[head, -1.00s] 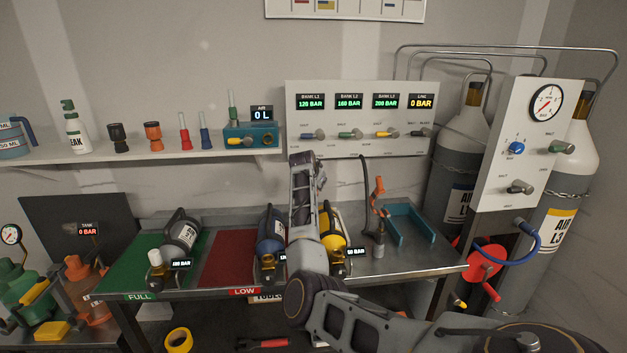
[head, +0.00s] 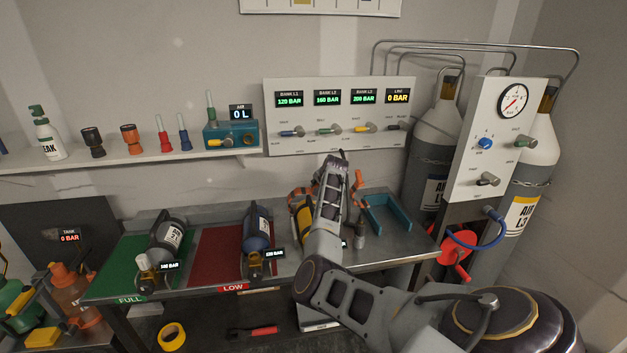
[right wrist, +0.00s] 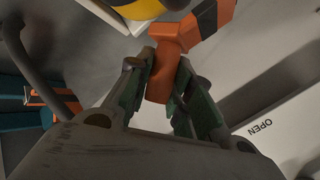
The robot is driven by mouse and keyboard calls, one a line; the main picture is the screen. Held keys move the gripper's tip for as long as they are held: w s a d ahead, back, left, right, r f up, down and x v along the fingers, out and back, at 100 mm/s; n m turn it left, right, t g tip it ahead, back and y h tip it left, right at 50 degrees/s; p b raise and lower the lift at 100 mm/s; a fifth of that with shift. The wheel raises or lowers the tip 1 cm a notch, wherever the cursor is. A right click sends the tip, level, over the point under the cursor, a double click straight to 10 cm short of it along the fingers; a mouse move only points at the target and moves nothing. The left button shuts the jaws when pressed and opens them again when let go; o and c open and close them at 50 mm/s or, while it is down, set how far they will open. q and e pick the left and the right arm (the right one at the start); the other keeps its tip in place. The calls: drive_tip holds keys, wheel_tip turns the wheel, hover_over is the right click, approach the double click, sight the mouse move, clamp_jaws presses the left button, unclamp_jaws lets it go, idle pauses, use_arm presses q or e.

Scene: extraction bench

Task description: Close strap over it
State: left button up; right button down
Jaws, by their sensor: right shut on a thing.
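The yellow cylinder (head: 304,224) lies on the steel bench, partly hidden behind my right arm in the head view. Its yellow end also shows at the top of the right wrist view (right wrist: 134,8). An orange strap part with a black band (right wrist: 184,32) runs beside it there. My right gripper (right wrist: 163,82) is shut on the orange end of this part, one finger on each side. In the head view, orange (head: 296,198) shows at the cylinder's far end; my arm hides the grip itself. My left gripper is out of view.
A white plate marked OPEN (right wrist: 272,130) is near the gripper. A blue cylinder (head: 257,226) lies on the red mat (head: 214,250), a grey one (head: 168,240) on the green mat (head: 118,272). A teal bracket (head: 385,215) stands right of the arm.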

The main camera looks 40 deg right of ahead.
drive_tip(key=s+d+f+m+t+y, duration=0.1)
drive_tip(key=f, duration=0.1)
drive_tip(key=d+f+m+t+y+b, duration=0.1)
drive_tip(key=f, duration=0.2)
drive_tip(key=s+d+f+t+y, duration=0.1)
drive_tip(key=d+f, duration=0.1)
drive_tip(key=f, duration=0.1)
drive_tip(key=shift+s+f+m+y+b, duration=0.2)
drive_tip(key=shift+s+m+y+b, duration=0.1)
drive_tip(key=shift+m+y+b, duration=0.1)
drive_tip(key=shift+d+f, duration=0.1)
drive_tip(key=shift+f, duration=0.1)
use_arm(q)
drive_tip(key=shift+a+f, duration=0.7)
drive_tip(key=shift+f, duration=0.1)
use_arm(e)
drive_tip(key=c, duration=1.3)
unclamp_jaws()
drive_tip(key=shift+r, duration=0.1)
drive_tip(key=shift+o, duration=0.2)
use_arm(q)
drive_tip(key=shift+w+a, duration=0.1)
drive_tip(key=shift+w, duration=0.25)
use_arm(e)
drive_tip(key=shift+r, duration=0.1)
